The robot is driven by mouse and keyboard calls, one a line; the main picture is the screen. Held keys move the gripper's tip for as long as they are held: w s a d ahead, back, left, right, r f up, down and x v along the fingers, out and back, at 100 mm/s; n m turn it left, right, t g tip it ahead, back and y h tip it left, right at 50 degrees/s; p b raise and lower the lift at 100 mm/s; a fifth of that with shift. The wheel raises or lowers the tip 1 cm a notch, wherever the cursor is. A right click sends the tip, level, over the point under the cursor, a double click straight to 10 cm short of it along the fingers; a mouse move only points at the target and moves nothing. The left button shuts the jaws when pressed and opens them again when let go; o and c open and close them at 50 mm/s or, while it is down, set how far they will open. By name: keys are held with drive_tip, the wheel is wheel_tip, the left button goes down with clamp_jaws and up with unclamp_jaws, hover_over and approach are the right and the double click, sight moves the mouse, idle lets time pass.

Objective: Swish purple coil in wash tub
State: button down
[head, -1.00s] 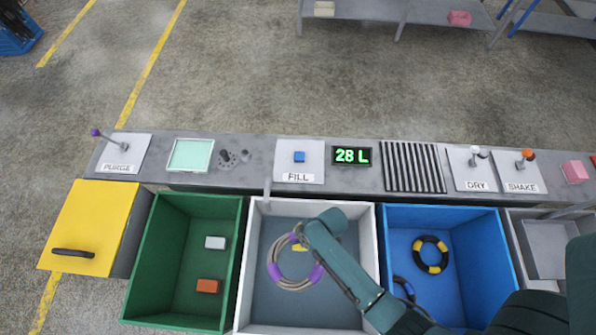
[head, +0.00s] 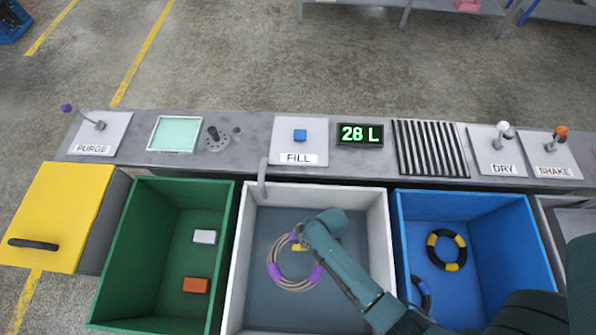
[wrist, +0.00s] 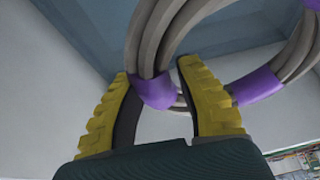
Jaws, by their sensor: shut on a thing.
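The purple coil (head: 291,285) is a ring of grey hose with purple bands. In the head view it is in or over the white wash tub (head: 238,262), in its left half. My gripper (head: 299,245) is at the coil's upper edge, mostly hidden under my arm. In the wrist view the yellow fingers of my gripper (wrist: 165,100) are shut on a purple band of the coil (wrist: 155,90). The coil stands out beyond the fingertips. Whether it touches the tub floor cannot be told.
A green bin (head: 125,255) with a white block and an orange block is left of the tub. A blue bin (head: 398,235) with a yellow-black coil (head: 446,250) and another dark coil is right. A faucet (head: 262,180) is at the tub's back edge. The display (head: 360,134) reads 28 L.

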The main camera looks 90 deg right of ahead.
wheel_tip(320, 180, down, 24)
drive_tip(key=b, duration=1.9)
drive_tip(key=shift+d+b, duration=0.85)
drive_tip(key=shift+d, duration=1.5)
drive_tip(key=shift+a+r+p, duration=0.2)
drive_tip(key=shift+a+p, duration=0.25)
drive_tip(key=shift+a, duration=0.05)
drive_tip(key=a+p, duration=0.4)
drive_tip(key=a, duration=0.4)
drive_tip(key=shift+a+f, duration=0.1)
